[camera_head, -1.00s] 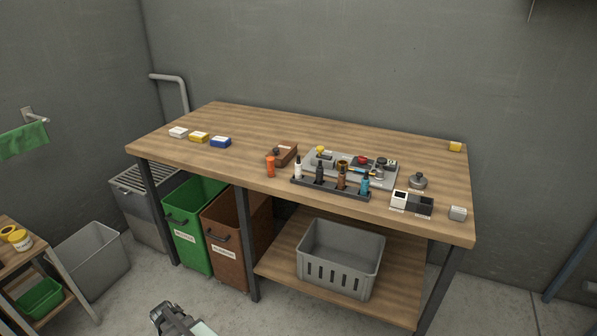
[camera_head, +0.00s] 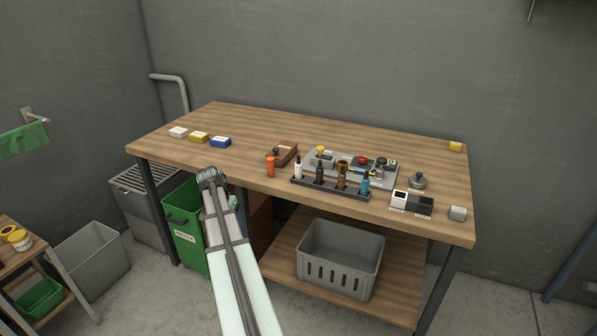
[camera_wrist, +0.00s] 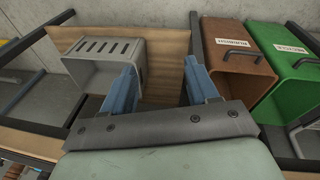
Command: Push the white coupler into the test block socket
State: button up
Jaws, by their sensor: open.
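The white coupler appears to be the white upright piece (camera_head: 298,167) at the left end of a dark rack (camera_head: 330,189) on the workbench. Black, brown and blue pieces stand beside it. I cannot tell for sure which thing is the test block; a brown block (camera_head: 284,155) sits just behind the rack, and its socket is too small to make out. My gripper (camera_head: 210,177) is by the bench's front edge, left of the rack and well apart from it. In the wrist view its blue fingers (camera_wrist: 160,82) are spread with nothing between them.
A grey plate (camera_head: 385,178) with small parts lies behind the rack. White, yellow and blue boxes (camera_head: 199,137) sit at the bench's left. A grey crate (camera_head: 340,259) stands on the lower shelf. Green (camera_head: 185,250) and brown bins are below the bench. The bench's middle back is clear.

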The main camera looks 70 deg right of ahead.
jog(key=s+d+r+m+h, duration=0.1)
jog(key=s+d+r+m, duration=0.35)
jog(key=d+r, duration=0.8)
jog(key=m+h, duration=0.1)
jog(key=m, duration=0.1)
send_near(299, 163)
jog(key=x, duration=0.5)
jog(key=shift+d, duration=0.25)
jog(key=shift+x, duration=3.4)
jog(key=shift+w, duration=0.15)
jog(key=shift+c, duration=0.2)
jog(key=c, duration=1)
jog(key=shift+d+r, duration=0.1)
jog(key=shift+r, duration=0.05)
